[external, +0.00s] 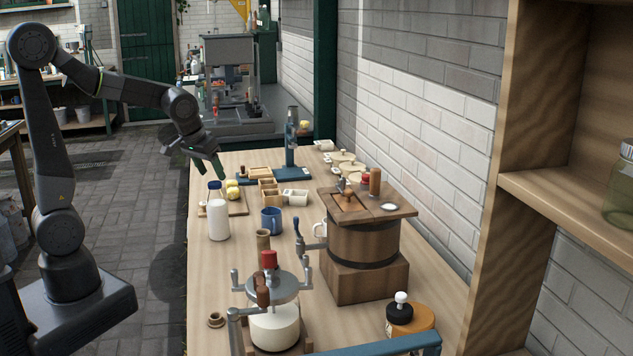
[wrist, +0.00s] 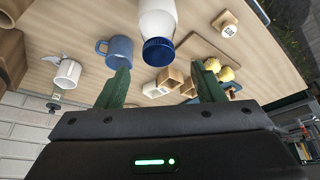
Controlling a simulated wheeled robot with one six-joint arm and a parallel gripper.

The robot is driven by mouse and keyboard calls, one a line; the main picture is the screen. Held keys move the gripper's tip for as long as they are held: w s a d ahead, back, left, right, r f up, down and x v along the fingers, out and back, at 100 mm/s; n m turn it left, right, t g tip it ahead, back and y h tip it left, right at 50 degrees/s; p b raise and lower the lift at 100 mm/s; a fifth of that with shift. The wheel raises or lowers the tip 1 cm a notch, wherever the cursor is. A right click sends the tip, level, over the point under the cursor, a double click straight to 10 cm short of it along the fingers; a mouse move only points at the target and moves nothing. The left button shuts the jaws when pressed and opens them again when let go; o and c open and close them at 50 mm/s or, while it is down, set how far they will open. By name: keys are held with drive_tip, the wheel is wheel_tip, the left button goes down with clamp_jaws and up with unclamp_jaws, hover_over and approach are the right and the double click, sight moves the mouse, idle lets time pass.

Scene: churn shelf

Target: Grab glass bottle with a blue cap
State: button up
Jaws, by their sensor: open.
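The glass bottle (external: 218,224), white with milk-like contents and a blue cap (external: 214,185), stands upright near the table's left edge. In the wrist view, the bottle (wrist: 158,18) shows at the top centre with its blue cap (wrist: 158,50) towards me. My gripper (external: 213,167) is just above and behind the cap in the external view. In the wrist view, my gripper (wrist: 162,76) has its two green fingers apart and nothing between them. The cap appears in line with the gap, beyond the fingertips.
A blue mug (external: 271,220) stands right of the bottle. Yellow balls on a wooden board (external: 237,207) and small wooden boxes (external: 268,187) lie close behind. A wooden barrel churn (external: 364,245) and a glass churn with a red knob (external: 274,325) stand nearer the camera.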

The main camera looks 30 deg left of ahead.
sight(215, 183)
drive_tip(key=x, duration=0.4)
drive_tip(key=shift+s+f+p, duration=0.25)
drive_tip(key=shift+s+p, duration=0.05)
drive_tip(key=shift+s, duration=0.1)
drive_tip(key=shift+w+f, duration=0.2)
drive_tip(key=shift+f, duration=0.3)
drive_tip(key=shift+c, duration=0.4)
drive_tip(key=shift+d, duration=0.1)
clamp_jaws()
